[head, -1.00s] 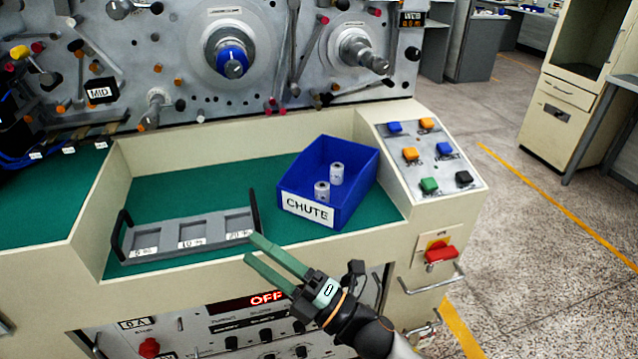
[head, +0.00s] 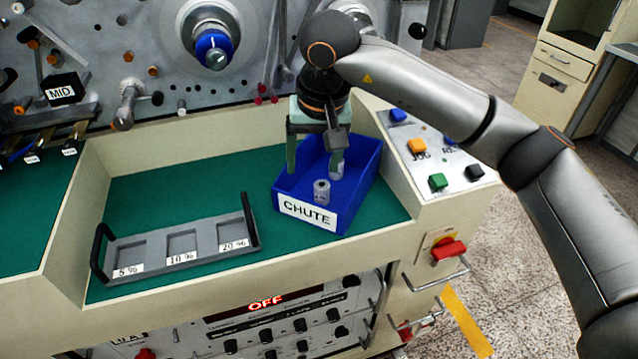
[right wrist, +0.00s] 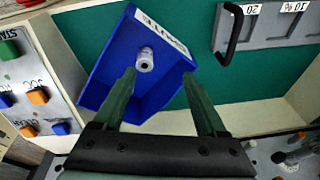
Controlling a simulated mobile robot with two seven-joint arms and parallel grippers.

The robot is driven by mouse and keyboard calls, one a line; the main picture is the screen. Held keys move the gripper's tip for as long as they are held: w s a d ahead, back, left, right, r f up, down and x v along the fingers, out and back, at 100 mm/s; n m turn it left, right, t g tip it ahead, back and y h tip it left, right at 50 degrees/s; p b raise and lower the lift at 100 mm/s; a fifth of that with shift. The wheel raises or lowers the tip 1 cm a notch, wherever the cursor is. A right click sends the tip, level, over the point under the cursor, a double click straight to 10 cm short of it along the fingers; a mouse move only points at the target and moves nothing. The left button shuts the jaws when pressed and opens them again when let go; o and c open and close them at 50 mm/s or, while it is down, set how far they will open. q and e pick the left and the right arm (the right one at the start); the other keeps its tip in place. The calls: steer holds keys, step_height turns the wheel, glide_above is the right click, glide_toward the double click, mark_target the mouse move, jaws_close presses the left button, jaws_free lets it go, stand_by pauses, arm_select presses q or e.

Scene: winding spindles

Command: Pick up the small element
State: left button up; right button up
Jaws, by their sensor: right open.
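Two small white-grey cylindrical elements are in the blue chute bin (head: 350,215). The front element (head: 321,190) stands upright near the CHUTE label; it also shows in the right wrist view (right wrist: 145,58), just beyond one fingertip. The rear element (head: 336,171) is partly covered by a finger in the head view, and I cannot make it out in the right wrist view. My right gripper (head: 315,165) is open, pointing down over the rear of the bin. Its green fingers (right wrist: 159,76) are apart with nothing visibly held between them. My left gripper is out of view.
A grey tray (head: 210,258) with three marked recesses and black handles lies left of the bin on the green surface (head: 160,200). A button panel (head: 455,183) is right of the bin. The machine's upright face with spindles stands close behind my right gripper.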

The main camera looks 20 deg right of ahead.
mark_target(323, 185)
steer(key=shift+t+h, duration=0.3)
steer(key=shift+h, duration=0.2)
steer(key=w+f, duration=0.1)
steer(key=d+f, duration=0.1)
steer(key=f, duration=0.1)
steer(key=w+d+f, duration=0.1)
steer(key=f, duration=0.1)
steer(key=shift+w+f, duration=0.2)
steer(key=shift+w, duration=0.15)
steer(key=shift+d+p+x, duration=0.2)
steer(key=shift+p+x, duration=0.55)
steer(key=shift+x, duration=2)
steer(key=shift+s, duration=0.2)
steer(key=shift+c, duration=0.3)
jaws_close()
